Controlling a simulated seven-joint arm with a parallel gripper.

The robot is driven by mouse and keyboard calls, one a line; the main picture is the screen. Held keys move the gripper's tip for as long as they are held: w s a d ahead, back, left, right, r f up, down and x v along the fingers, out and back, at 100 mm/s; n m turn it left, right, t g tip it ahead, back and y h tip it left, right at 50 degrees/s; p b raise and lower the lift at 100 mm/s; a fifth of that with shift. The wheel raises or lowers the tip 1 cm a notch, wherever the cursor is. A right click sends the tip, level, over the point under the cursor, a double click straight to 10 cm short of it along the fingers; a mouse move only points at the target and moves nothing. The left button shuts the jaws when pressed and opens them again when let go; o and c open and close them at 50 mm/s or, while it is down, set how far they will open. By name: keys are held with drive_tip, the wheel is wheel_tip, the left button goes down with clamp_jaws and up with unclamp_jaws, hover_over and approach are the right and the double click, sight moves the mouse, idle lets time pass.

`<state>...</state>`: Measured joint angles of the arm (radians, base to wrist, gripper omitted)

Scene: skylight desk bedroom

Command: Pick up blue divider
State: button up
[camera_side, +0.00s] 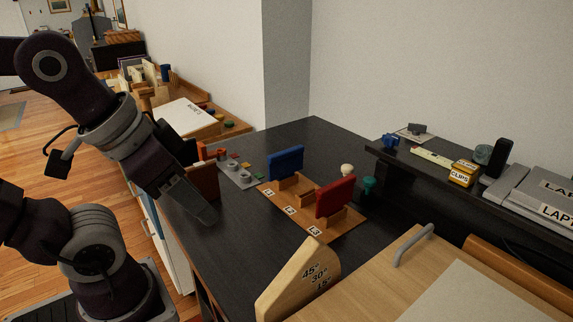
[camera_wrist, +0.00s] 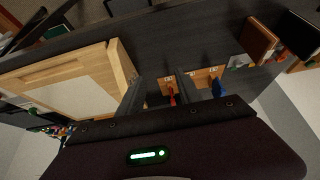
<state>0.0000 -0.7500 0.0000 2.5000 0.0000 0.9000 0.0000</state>
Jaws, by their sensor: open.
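The blue divider (camera_side: 286,162) stands upright in the wooden rack (camera_side: 350,224), toward its far-left end near the L1 label. In the wrist view the blue divider (camera_wrist: 217,89) shows right of the fingers, its lower part hidden by my gripper body. A red divider (camera_side: 335,197) stands in the same rack near L3; it also shows in the wrist view (camera_wrist: 172,96), between the fingers in the picture. My gripper (camera_side: 205,212) is open and empty, left of the rack and apart from both dividers. In the wrist view its two fingers (camera_wrist: 161,90) are spread.
A brown upright block (camera_side: 204,181) and a grey tray of small coloured pieces (camera_side: 238,173) stand left of the rack. A wooden angle block (camera_side: 302,280) stands in front. A green object (camera_side: 369,185) and a raised dark shelf (camera_side: 420,168) are to the right. Dark desk between gripper and rack is clear.

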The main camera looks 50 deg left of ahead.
drive_tip(key=w+a+n+t+y, duration=0.1)
drive_tip(key=w+a+t+y, duration=0.15)
drive_tip(key=w+a, duration=0.8)
drive_tip(key=t, duration=0.2)
approach(293, 155)
drive_tip(key=a+f+t, duration=0.1)
drive_tip(key=w+a+f+m+t+h, duration=0.1)
drive_tip(key=a+f, duration=0.1)
drive_tip(key=shift+a+f+h, duration=0.2)
drive_tip(key=shift+a+h, duration=0.05)
drive_tip(key=shift+a, duration=0.05)
drive_tip(key=shift+w+f+t+h, duration=0.45)
drive_tip(key=shift+t+h, duration=0.05)
drive_tip(key=shift+t, duration=0.25)
drive_tip(key=x, duration=0.3)
drive_tip(key=d+x, duration=0.1)
drive_tip(key=x, duration=0.1)
drive_tip(key=shift+w, duration=0.25)
drive_tip(key=shift+w+a+f, duration=0.1)
drive_tip(key=shift+w+f, duration=0.05)
drive_tip(key=shift+w, duration=0.3)
clamp_jaws()
